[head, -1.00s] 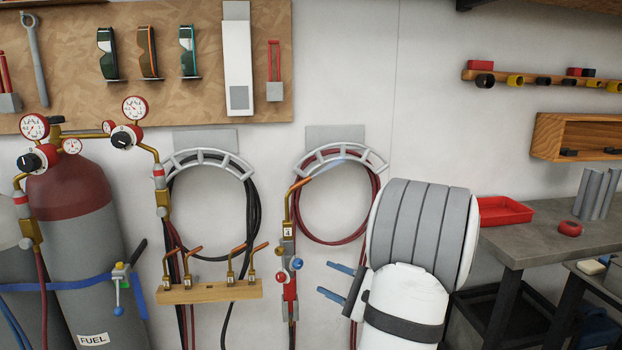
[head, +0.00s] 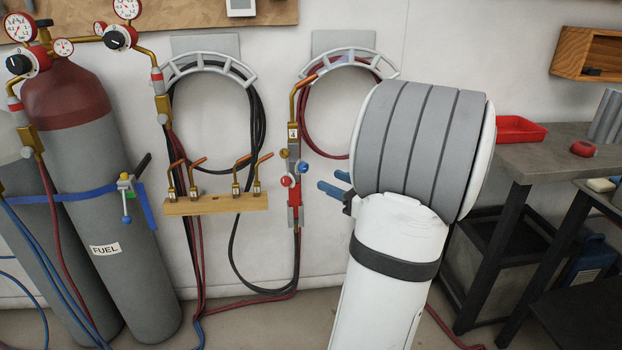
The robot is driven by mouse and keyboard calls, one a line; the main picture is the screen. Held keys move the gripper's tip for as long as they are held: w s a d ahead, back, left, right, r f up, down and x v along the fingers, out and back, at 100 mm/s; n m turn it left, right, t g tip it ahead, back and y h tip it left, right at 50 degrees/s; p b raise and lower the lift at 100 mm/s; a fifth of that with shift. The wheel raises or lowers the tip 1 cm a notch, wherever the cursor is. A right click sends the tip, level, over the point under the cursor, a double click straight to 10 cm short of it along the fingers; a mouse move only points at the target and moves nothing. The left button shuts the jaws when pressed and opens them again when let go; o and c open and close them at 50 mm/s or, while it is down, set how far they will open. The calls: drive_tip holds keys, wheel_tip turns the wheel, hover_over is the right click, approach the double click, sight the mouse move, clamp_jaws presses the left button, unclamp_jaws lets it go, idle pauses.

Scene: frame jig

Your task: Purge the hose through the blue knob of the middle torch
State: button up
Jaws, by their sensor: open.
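One torch (head: 293,150) with knobs hangs upright on the wall right of centre in the head view; I cannot tell whether it is the middle one. It has a brass neck, a small numbered label and a red lower part. Its blue knob (head: 303,168) is on the right side and its red knob (head: 287,181) on the left, slightly lower. My gripper (head: 329,181) is open, its blue fingers pointing left just right of the blue knob. It looks empty, and a small gap shows in the picture. My wrist hides part of the gripper's base.
A wooden rack (head: 215,206) with several brass tips is left of the torch. Coiled hoses hang on grey holders (head: 210,66). A fuel cylinder (head: 98,190) with gauges stands at the left. A workbench (head: 540,160) with a red tray (head: 520,129) is at the right.

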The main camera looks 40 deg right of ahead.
sight(306, 169)
drive_tip(key=w, duration=0.2)
drive_tip(key=w+a, duration=0.1)
drive_tip(key=w, duration=0.2)
drive_tip(key=w+b, duration=0.1)
drive_tip(key=w, duration=0.1)
drive_tip(key=shift+w+a, duration=0.15)
drive_tip(key=shift+w, duration=0.2)
drive_tip(key=shift+c, duration=0.4)
drive_tip(key=c, duration=0.9)
